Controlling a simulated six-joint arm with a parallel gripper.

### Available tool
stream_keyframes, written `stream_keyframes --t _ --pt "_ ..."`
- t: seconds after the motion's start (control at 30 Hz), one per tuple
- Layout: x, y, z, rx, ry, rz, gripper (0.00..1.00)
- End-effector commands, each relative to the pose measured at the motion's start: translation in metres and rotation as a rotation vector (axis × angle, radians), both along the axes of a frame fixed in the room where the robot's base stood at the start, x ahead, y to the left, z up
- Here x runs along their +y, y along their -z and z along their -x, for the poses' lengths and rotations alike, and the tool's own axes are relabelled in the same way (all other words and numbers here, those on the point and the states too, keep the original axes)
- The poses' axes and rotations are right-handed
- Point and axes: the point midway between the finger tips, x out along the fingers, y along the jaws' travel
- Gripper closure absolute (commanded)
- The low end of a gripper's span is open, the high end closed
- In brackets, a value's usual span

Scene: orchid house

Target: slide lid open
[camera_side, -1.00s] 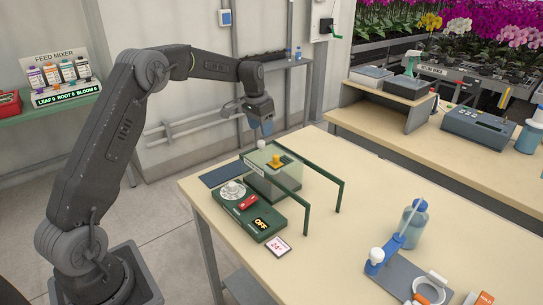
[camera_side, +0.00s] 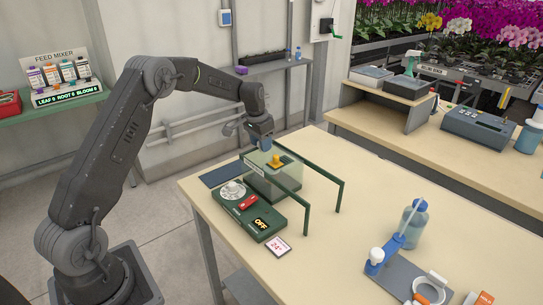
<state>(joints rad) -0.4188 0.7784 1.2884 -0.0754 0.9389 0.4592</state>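A small case with a clear lid (camera_side: 262,160) stands on the wooden table near its left corner. A yellow knob (camera_side: 276,161) sits on top of the lid. Two green rails (camera_side: 325,170) run from the case toward the right on thin legs. A green control box (camera_side: 262,217) with a dial, a red switch and an "OFF" display stands in front of the case. My gripper (camera_side: 264,146) points down at the back edge of the case, behind and left of the knob. Its fingers are too small and partly hidden to tell their opening.
A dark blue mat (camera_side: 221,174) lies left of the case. A card reading 24° (camera_side: 278,246) lies by the control box. A bottle (camera_side: 414,221) and a blue stand (camera_side: 384,256) are at the right. The table between is clear.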

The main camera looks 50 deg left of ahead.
Motion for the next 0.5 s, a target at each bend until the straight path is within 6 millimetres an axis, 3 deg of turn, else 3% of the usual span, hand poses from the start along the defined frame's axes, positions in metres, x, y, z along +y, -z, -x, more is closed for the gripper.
stream_keyframes --t 0.23,0.5 --pt "0.0000 -0.0003 0.0000 0.000 0.000 0.000 0.82" --pt "-0.0095 -0.0008 -0.0004 0.000 0.003 0.001 0.82"
